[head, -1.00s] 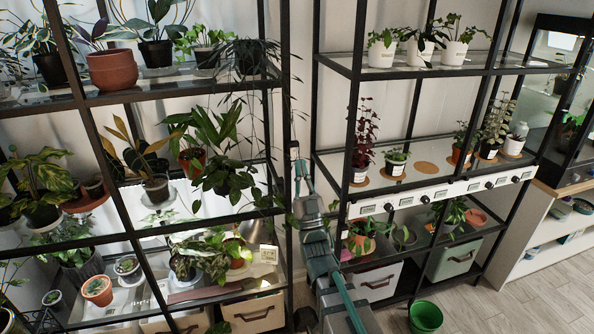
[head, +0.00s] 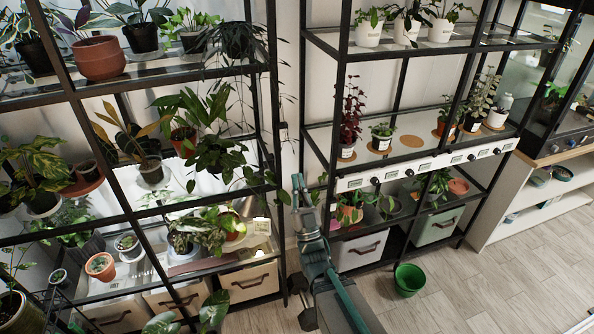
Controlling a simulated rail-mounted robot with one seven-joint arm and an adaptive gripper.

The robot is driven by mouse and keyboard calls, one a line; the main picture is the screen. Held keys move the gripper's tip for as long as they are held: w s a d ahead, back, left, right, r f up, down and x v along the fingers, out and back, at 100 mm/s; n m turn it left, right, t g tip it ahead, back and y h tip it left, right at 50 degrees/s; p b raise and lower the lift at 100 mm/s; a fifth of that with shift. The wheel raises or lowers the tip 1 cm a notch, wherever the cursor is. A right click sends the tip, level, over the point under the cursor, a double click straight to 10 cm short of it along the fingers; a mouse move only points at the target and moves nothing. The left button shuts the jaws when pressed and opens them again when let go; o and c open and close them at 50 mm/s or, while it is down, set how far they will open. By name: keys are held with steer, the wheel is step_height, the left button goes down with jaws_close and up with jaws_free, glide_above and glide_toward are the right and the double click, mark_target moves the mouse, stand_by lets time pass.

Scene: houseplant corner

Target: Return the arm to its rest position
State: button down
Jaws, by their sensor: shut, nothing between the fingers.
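My arm (head: 320,262), grey and teal, rises from the bottom of the head view in front of the gap between the two black shelving units. My gripper (head: 297,182) is at its upper end, small in the picture. It is shut and empty, and no plant or pot is in it. It appears clear of the shelves in the picture, though its exact distance from them is hard to tell.
The left shelf unit (head: 278,130) holds many potted plants, some with overhanging leaves. The right unit's labelled rail (head: 425,163) is beside my arm. A green bucket (head: 409,279) stands on the floor. Open wooden floor (head: 510,275) lies at lower right.

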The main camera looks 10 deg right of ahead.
steer(key=shift+s, duration=0.1)
stand_by(0.3)
